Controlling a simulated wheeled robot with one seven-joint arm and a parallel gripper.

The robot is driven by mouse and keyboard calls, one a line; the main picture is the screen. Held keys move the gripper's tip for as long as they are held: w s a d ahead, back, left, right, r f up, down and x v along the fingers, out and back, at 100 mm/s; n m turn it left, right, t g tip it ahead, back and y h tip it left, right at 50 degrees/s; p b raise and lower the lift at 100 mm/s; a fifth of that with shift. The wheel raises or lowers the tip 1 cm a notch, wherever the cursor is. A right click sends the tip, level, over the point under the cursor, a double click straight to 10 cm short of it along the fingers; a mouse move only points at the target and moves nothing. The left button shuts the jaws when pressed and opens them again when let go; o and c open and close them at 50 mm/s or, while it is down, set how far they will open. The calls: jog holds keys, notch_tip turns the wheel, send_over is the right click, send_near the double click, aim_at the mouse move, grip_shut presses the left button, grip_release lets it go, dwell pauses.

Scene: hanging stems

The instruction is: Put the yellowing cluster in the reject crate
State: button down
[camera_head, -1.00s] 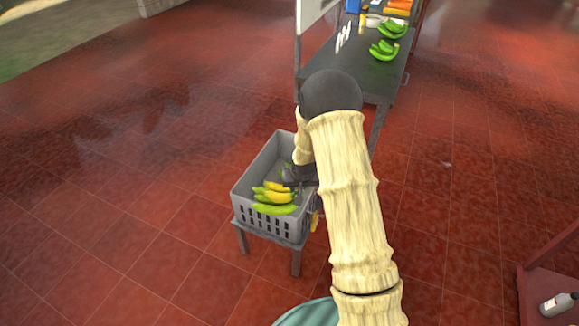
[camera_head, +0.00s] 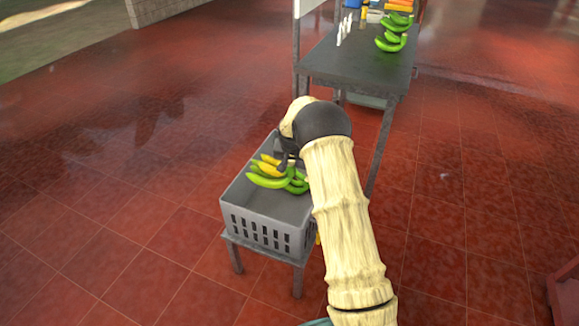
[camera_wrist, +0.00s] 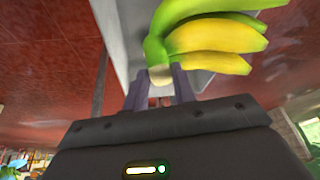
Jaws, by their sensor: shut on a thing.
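The yellowing cluster (camera_head: 266,168) is a hand of green and yellow bananas. My gripper (camera_head: 287,160) is shut on its stem end, and the wrist view shows the crown (camera_wrist: 160,72) between the two fingers (camera_wrist: 160,90). The cluster is over or inside the grey slatted crate (camera_head: 255,225), near its far end. I cannot tell whether it touches the floor of the crate. Greener bananas (camera_head: 296,182) show beside it, partly hidden by my arm, and I cannot tell if they belong to the same cluster.
The crate stands on a low grey stand (camera_head: 236,258). Behind it is a dark table (camera_head: 358,68) with green banana clusters (camera_head: 392,40) and small white items (camera_head: 344,30). The red tiled floor (camera_head: 120,190) is clear to the left. The crate's near part is empty.

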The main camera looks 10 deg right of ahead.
jog(key=shift+w+d, duration=0.1)
jog(key=shift+w, duration=0.45)
jog(key=shift+f, duration=0.15)
notch_tip(320, 180, down, 25)
jog(key=b, duration=1.7)
dwell(0.4)
jog(key=shift+f, duration=0.3)
dwell(0.4)
jog(key=c, duration=1.1)
grip_release()
jog(key=shift+o, duration=0.2)
notch_tip(320, 180, up, 10)
jog(key=p, duration=0.3)
